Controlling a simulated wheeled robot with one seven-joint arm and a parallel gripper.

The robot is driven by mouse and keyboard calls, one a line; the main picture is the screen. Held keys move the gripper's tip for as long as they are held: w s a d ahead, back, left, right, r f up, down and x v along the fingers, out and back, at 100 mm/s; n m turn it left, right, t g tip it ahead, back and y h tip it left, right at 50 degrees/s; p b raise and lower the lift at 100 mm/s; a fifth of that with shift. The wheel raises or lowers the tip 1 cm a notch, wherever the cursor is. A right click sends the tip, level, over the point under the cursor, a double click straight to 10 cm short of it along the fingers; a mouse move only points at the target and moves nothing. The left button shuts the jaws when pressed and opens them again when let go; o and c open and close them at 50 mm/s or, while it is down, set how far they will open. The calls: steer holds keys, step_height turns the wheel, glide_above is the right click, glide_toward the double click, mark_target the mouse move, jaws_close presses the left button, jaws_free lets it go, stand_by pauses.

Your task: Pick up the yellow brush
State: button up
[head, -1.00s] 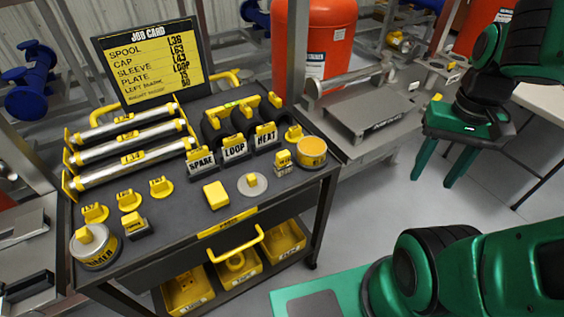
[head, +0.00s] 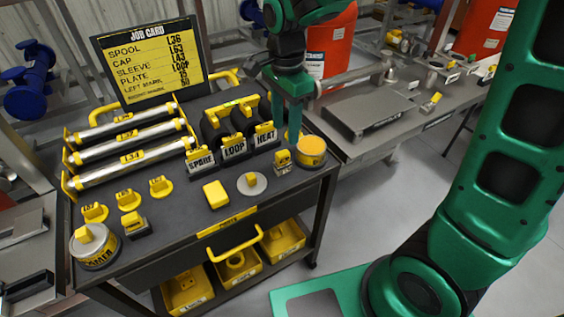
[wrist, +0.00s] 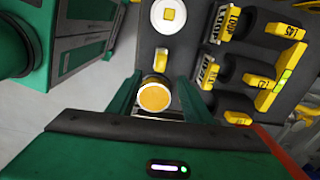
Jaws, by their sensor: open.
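A small upright yellow piece with a pale lower part (head: 283,160) stands near the cart's right edge and may be the yellow brush; I cannot be sure. In the wrist view it shows as a yellow piece (wrist: 160,61) beside a round tin with an orange top (wrist: 153,97). The tin (head: 312,147) stands at the cart's right edge. Another yellow piece (head: 294,135) behind it is partly hidden by my gripper. My gripper (head: 289,122) points down above the cart's back right corner. Its fingers (wrist: 160,86) are apart, empty, with the tin appearing between them.
The dark cart top (head: 230,205) also holds SPARE, LOOP and HEAT tagged pieces (head: 234,147), metal tubes (head: 130,155), a grey disc (head: 252,184) and a job card (head: 150,65). A grey bench (head: 345,140) with a flat plate stands close on the right.

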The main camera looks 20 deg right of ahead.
mark_target(283, 153)
steer(key=shift+w+a+f, duration=0.1)
steer(key=shift+a+f, duration=0.1)
steer(key=shift+a, duration=0.4)
steer(key=shift+a+f, duration=0.1)
steer(key=shift+f, duration=0.25)
step_height(283, 153, down, 5)
steer(key=shift+r, duration=0.15)
steer(key=shift+d+f, duration=0.2)
steer(key=shift+f, duration=1.15)
steer(key=shift+d+f, duration=0.15)
steer(key=shift+f, duration=1.15)
steer(key=shift+c, duration=0.3)
jaws_close()
steer(key=shift+r, duration=0.1)
